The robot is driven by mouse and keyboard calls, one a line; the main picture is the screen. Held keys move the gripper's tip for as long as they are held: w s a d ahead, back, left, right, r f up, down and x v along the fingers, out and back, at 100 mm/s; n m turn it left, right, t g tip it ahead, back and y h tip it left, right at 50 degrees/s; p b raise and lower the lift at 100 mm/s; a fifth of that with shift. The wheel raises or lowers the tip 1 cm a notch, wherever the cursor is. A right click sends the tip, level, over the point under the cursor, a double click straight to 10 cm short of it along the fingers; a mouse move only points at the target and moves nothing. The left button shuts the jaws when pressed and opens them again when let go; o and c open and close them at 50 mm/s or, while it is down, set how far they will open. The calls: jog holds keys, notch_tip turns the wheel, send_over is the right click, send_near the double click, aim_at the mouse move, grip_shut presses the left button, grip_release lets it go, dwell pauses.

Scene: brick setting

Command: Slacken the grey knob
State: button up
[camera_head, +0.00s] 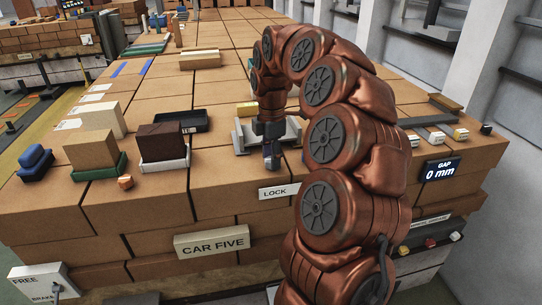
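My copper-coloured arm arches over the brick stack, and my gripper (271,163) points down near its front edge. It is in front of a light grey metal fixture (243,137) and just behind a white "LOCK" label (278,192). I cannot make out the grey knob apart from the dark grey fingers; the gripper may be covering it. The fingers are small and dark here, so I cannot tell whether they are open, shut or touching anything.
Left of the gripper are a dark brown block (161,141) on a white tray, a tan block (91,149) on a green tray, and an empty black tray (181,121). A "FREE/BRAKE" box (40,283) stands lower left.

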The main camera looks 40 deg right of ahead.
jog(key=shift+o, duration=1.1)
notch_tip(320, 180, up, 12)
dwell(0.6)
jog(key=s+a+f+m, duration=0.25)
jog(key=s+a, duration=0.25)
jog(key=a, duration=0.3)
jog(key=s+a+f+m, duration=0.2)
jog(key=s+a+m, duration=0.1)
jog(key=s+a, duration=0.35)
jog(key=s+a+f+m, duration=0.2)
jog(key=s+f+m, duration=0.1)
jog(key=s, duration=0.3)
jog(key=s+a+f+m+g, duration=0.1)
jog(key=s+a+f+m, duration=0.1)
jog(key=s+f+m, duration=0.2)
jog(key=s+a+f+m, duration=0.2)
jog(key=s+f, duration=0.4)
jog(key=s, duration=0.3)
jog(key=shift+s+a+m+g, duration=0.15)
jog(key=shift+a+m+g, duration=0.2)
jog(key=shift+m, duration=0.3)
